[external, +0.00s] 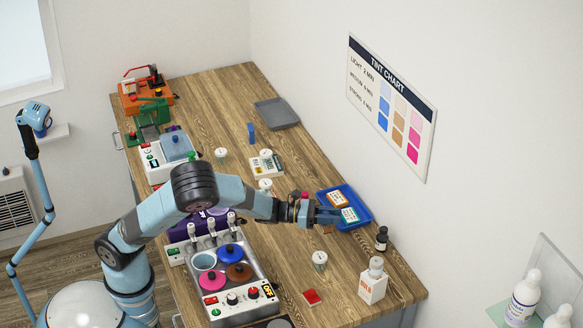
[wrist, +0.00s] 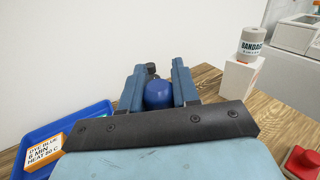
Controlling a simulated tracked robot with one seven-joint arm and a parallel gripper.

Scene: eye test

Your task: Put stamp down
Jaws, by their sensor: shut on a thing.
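My gripper (external: 330,215) is at the right side of the wooden table, beside the near edge of a blue tray (external: 364,219). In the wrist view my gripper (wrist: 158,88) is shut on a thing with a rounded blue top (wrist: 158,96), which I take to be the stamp. Its lower part is hidden by the fingers and wrist. I cannot tell whether it touches the table.
A small dark bottle (external: 382,240) stands right of my gripper. The wall is behind.

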